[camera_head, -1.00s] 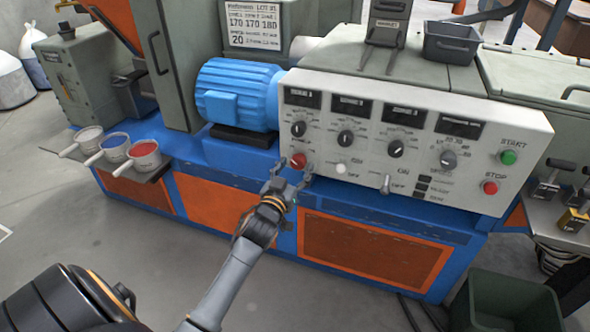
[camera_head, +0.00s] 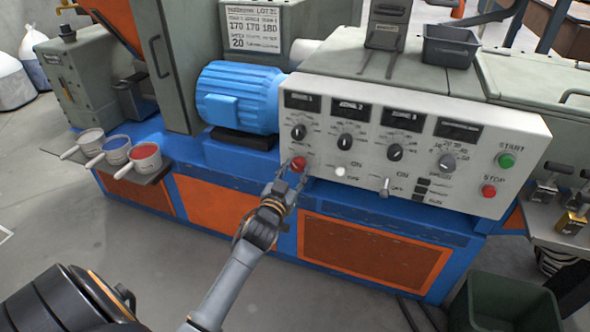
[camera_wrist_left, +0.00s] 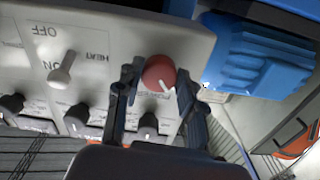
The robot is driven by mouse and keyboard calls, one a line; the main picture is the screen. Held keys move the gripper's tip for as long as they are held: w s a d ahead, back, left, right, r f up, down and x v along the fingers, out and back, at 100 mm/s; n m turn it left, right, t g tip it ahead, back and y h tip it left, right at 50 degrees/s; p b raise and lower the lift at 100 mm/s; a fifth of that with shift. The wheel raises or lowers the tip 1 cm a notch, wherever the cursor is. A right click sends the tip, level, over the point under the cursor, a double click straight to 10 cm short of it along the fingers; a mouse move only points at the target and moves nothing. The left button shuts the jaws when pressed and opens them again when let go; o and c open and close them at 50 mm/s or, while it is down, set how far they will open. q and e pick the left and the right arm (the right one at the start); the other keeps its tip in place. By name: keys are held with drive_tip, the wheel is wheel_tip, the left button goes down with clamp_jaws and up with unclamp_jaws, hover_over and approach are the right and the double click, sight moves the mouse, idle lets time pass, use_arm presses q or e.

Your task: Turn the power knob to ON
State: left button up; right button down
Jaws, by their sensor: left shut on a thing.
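The red power knob (camera_head: 299,163) sits at the lower left of the white control panel (camera_head: 325,100). My left gripper (camera_head: 294,173) reaches it from below, with one finger on each side. In the left wrist view the red knob (camera_wrist_left: 158,72) is between the two dark fingers of my left gripper (camera_wrist_left: 158,82), which are shut on it. A white pointer line on the knob slants to the lower right in that view. My right gripper is not in view.
Beside the knob are a white heat toggle (camera_head: 341,171) and another lever switch (camera_head: 385,187). Black zone dials (camera_head: 345,140) sit above. A blue motor (camera_head: 237,95) stands at the left. Green start (camera_head: 507,160) and red stop (camera_head: 489,191) buttons are at the right.

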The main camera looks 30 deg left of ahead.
use_arm(q)
drive_tip(key=m+p, duration=0.2)
drive_tip(key=m, duration=0.1)
drive_tip(key=shift+r, duration=0.1)
drive_tip(key=m+p, duration=0.1)
drive_tip(key=m, duration=0.4)
drive_tip(key=m+p, duration=0.1)
drive_tip(key=m, duration=0.2)
drive_tip(key=shift+m, duration=0.3)
drive_tip(key=m, duration=0.4)
drive_tip(key=shift+m, duration=0.4)
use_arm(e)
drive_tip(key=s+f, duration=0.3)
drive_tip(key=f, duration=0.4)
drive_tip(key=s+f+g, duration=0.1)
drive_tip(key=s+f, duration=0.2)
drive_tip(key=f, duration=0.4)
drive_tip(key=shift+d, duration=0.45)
use_arm(q)
drive_tip(key=shift+m, duration=0.3)
drive_tip(key=o, duration=1.2)
drive_tip(key=shift+c, duration=0.2)
drive_tip(key=shift+s, duration=0.1)
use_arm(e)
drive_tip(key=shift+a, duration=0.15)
